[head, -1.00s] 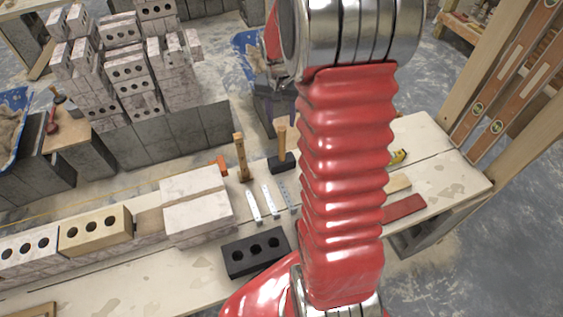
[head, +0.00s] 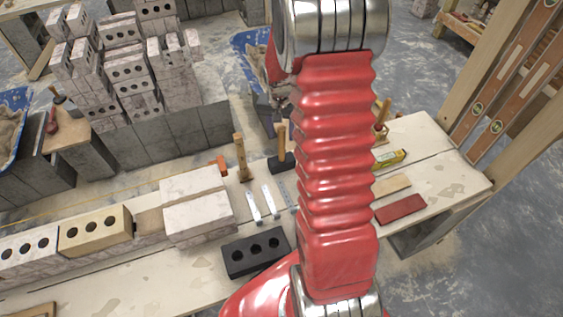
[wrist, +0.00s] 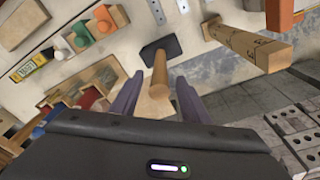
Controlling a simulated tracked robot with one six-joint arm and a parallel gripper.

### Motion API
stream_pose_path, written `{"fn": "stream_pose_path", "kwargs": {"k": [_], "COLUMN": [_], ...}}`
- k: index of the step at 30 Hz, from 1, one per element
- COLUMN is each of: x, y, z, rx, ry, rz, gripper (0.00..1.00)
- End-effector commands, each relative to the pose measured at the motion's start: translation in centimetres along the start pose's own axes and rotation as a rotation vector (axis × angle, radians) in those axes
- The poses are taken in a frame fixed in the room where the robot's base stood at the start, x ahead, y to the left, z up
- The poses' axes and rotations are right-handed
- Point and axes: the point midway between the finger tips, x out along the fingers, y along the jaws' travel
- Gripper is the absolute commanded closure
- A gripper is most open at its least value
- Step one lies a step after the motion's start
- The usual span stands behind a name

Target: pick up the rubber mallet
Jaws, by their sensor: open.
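The rubber mallet has a black head (head: 280,164) resting on the bench and a pale wooden handle (head: 282,138) standing up from it. It is just left of my red arm in the head view. In the wrist view, the black head (wrist: 172,44) lies beyond the fingertips, and the handle (wrist: 159,76) points back towards my gripper (wrist: 160,82). The two fingers are open, one on each side of the handle's near end in the picture. Contact with the handle cannot be made out. In the head view my gripper is mostly hidden behind the arm.
A wooden-handled tool (head: 241,160) stands left of the mallet; it shows close on the right in the wrist view (wrist: 248,46). Metal strips (head: 268,201), a black brick (head: 256,252) and pale blocks (head: 196,205) lie nearby. A yellow level (head: 390,158) lies to the right.

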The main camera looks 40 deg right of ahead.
Motion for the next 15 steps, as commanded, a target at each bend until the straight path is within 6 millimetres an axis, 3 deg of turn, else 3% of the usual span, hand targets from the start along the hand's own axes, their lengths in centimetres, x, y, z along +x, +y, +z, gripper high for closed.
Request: {"fn": "stream_pose_path", "kwargs": {"k": [7,15], "x": [3.1,3.8], "y": [0.0,0.0], "z": [0.1,0.1], "rx": [0.0,0.0], "ry": [-0.002,0.0], "rz": [0.001,0.0], "gripper": [0.58,0.58]}}
